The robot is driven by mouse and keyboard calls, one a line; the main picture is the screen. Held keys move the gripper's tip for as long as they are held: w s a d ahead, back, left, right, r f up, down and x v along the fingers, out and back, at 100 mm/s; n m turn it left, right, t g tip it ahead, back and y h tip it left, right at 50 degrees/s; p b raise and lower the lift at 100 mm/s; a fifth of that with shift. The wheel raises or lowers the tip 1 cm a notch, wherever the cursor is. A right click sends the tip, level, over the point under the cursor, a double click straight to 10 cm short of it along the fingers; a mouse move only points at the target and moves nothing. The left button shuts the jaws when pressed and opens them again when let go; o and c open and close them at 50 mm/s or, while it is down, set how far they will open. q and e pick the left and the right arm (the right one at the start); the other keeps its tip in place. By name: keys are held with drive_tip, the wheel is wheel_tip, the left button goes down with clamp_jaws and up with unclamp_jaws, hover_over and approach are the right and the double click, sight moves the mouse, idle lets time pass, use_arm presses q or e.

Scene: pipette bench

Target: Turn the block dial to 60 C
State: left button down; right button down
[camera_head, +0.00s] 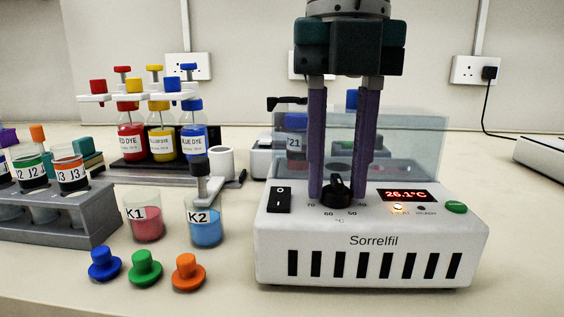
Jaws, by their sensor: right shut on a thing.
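The block heater (372,240) is a white box marked "Sorrelfil" at the right of the bench. Its black dial (337,189) is on the sloping top, with marks such as 70, 60 and 50 around its front. My right gripper (338,194) comes down from above, its two purple fingers on either side of the dial and shut on it. The fingers hide part of the dial and scale, so I cannot tell the exact setting. The red display (405,195) reads 26.1°C, and a small lamp (398,207) glows below it. My left gripper is not in view.
A black rocker switch (279,199) and a green button (456,207) flank the dial. A clear lid (413,145) stands behind. Beakers K1 (146,222) and K2 (206,226), coloured caps, a grey tube rack (70,220) and dye bottles stand at left.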

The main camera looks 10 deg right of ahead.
sight(336, 179)
drive_tip(key=shift+m, duration=2.1)
drive_tip(key=c, duration=0.6)
unclamp_jaws()
drive_tip(key=shift+r, duration=0.1)
wheel_tip(336, 179, up, 10)
drive_tip(key=p, duration=0.7)
drive_tip(key=shift+p, duration=0.35)
drive_tip(key=shift+a, duration=0.1)
